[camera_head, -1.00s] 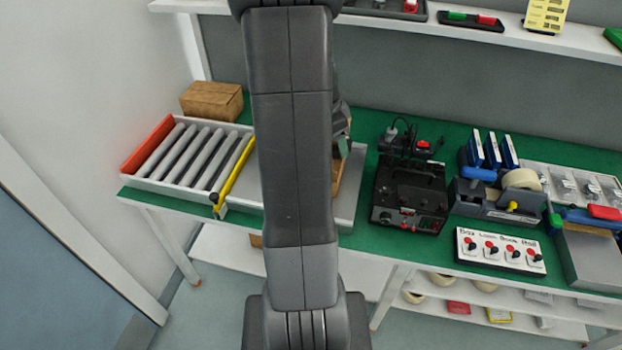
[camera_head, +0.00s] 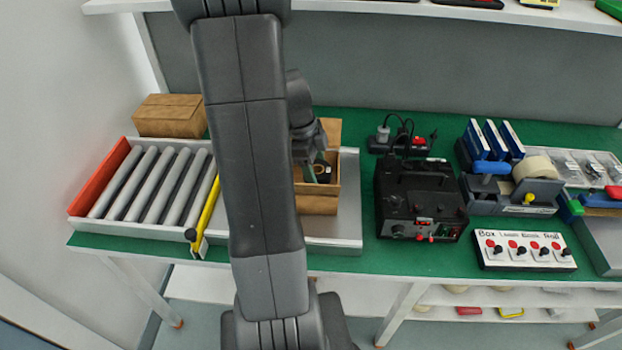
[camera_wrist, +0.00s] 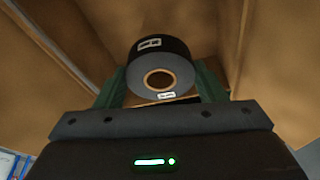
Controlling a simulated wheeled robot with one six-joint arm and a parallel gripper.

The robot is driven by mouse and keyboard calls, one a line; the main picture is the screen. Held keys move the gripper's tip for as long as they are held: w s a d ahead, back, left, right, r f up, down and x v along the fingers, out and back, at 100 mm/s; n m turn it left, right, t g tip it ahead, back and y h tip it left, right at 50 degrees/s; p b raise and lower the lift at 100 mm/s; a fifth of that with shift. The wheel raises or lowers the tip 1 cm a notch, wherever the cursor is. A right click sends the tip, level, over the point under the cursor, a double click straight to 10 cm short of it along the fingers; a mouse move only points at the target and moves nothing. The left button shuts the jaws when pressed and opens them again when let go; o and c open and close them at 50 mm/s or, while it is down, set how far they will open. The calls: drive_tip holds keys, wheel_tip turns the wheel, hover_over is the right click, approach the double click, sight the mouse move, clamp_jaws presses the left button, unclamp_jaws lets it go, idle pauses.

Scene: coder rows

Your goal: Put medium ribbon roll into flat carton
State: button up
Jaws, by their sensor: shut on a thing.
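The ribbon roll (camera_wrist: 152,58) is black with a tan core and small white labels. In the wrist view it sits between the green fingers of my gripper (camera_wrist: 162,84), which is shut on it. The flat carton (camera_head: 318,188) is open brown cardboard on the grey bench plate, partly hidden behind my arm in the head view. My gripper (camera_head: 314,166) reaches down into its opening, with the dark roll just visible there. Brown carton walls (camera_wrist: 50,30) surround the roll in the wrist view. Whether the roll touches the carton floor I cannot tell.
A roller tray (camera_head: 120,224) with a yellow bar lies left of the carton, with a closed brown box (camera_head: 168,116) behind. A black machine (camera_head: 418,200) stands to the right, then a tape dispenser (camera_head: 512,195) and a switch panel (camera_head: 524,250). A shelf runs above.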

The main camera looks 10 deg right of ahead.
drive_tip(key=shift+f, duration=2.15)
drive_tip(key=shift+f+b, duration=0.2)
drive_tip(key=shift+b, duration=0.1)
drive_tip(key=o, duration=1)
drive_tip(key=shift+r, duration=0.1)
drive_tip(key=shift+o, duration=0.2)
drive_tip(key=p+v, duration=0.1)
drive_tip(key=v, duration=1.1)
drive_tip(key=shift+a+r, duration=0.1)
